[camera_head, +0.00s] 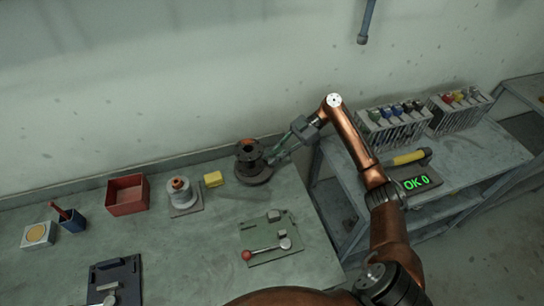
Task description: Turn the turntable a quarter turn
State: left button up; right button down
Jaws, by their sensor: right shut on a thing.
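The turntable (258,178) is a dark round disc near the back edge of the left bench, close to its right end. A dark flanged valve body (249,151) stands upright on it, with an orange-brown spot on top. My right gripper (272,160) reaches in from the right, low at the right side of the turntable and valve body. It is shut on a part of the turntable; the fingertips are small and dark, so the exact part held is unclear. My left gripper is not in view.
A yellow block (213,179), a white-and-orange part on a grey base (182,193) and a red bin (127,195) stand left of the turntable. A green plate with a red-knobbed lever (268,240) lies in front. A second bench (465,160) holds racks and an "OK 0" display (416,183).

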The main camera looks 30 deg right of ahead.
jog(key=shift+f, duration=0.1)
jog(key=c, duration=1.9)
grip_release()
notch_tip(320, 180, up, 10)
jog(key=shift+r, duration=0.1)
jog(key=shift+c, duration=0.2)
